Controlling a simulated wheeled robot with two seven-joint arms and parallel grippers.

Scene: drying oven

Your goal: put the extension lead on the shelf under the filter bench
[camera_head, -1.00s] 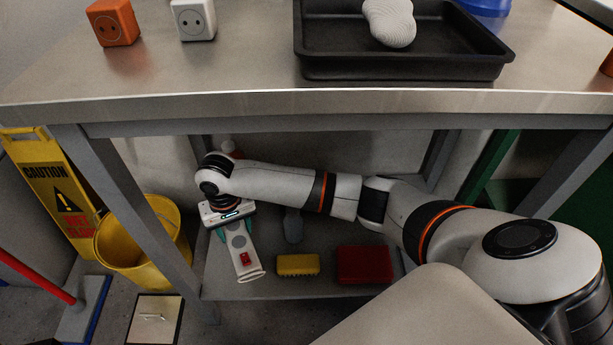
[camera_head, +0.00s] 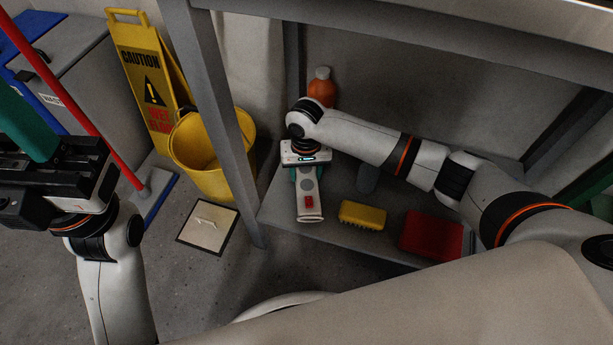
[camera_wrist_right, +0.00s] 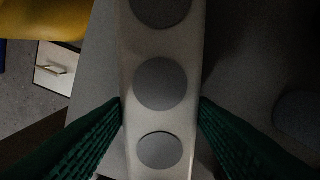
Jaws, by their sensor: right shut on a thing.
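The extension lead (camera_head: 309,207) is a white bar with round grey sockets and a red switch. It is over the left part of the grey shelf (camera_head: 352,236) under the bench. My right gripper (camera_head: 307,178) is shut on it, with the green fingers on both its sides. In the right wrist view the lead (camera_wrist_right: 160,115) runs between the fingers (camera_wrist_right: 160,130). I cannot tell whether it touches the shelf. My left gripper (camera_head: 45,150) is at the left edge, away from the shelf, and part of it is out of view; its jaw state is unclear.
On the shelf are a yellow brush (camera_head: 362,215), a red box (camera_head: 432,235), a dark grey object (camera_head: 368,178) and an orange bottle (camera_head: 322,88).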

